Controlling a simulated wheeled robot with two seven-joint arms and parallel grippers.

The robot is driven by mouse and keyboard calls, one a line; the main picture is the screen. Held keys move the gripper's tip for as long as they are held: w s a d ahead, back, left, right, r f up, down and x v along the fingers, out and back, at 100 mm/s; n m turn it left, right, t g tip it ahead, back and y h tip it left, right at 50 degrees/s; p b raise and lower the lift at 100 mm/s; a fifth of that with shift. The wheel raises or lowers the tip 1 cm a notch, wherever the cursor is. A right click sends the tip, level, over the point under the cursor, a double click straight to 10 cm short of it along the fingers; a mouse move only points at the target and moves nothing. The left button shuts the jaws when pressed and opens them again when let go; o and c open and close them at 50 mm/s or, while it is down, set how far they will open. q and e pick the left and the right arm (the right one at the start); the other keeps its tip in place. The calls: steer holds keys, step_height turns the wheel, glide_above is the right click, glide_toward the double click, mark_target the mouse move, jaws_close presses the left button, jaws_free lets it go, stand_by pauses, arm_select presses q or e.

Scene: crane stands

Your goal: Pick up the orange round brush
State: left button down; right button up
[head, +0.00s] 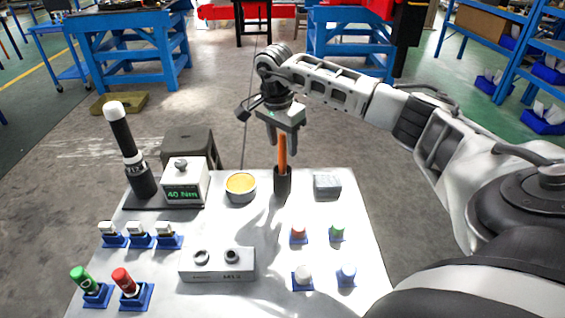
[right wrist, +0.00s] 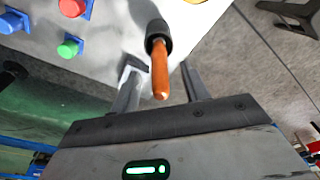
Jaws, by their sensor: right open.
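The orange round brush (head: 282,153) stands upright in a dark cylindrical holder (head: 282,184) at the back of the white table. In the right wrist view the orange handle (right wrist: 160,75) points toward the camera out of the black holder (right wrist: 158,38). My right gripper (head: 280,144) is above the holder, with its fingers pointing down around the top of the handle. In the right wrist view its two fingers (right wrist: 160,88) are spread, with the handle between them and gaps on both sides. My left gripper is not in view.
A yellow-topped round tin (head: 241,186) stands left of the holder and a grey block (head: 327,185) right of it. Small coloured pieces on blue bases, including a red one (head: 298,233), stand nearer. A tall black-and-white cylinder (head: 130,150) stands at the left.

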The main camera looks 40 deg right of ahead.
steer(key=shift+d+f, duration=0.15)
steer(key=shift+f, duration=0.8)
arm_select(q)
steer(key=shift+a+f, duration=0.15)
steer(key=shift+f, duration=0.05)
arm_select(e)
steer(key=shift+f, duration=0.15)
jaws_close()
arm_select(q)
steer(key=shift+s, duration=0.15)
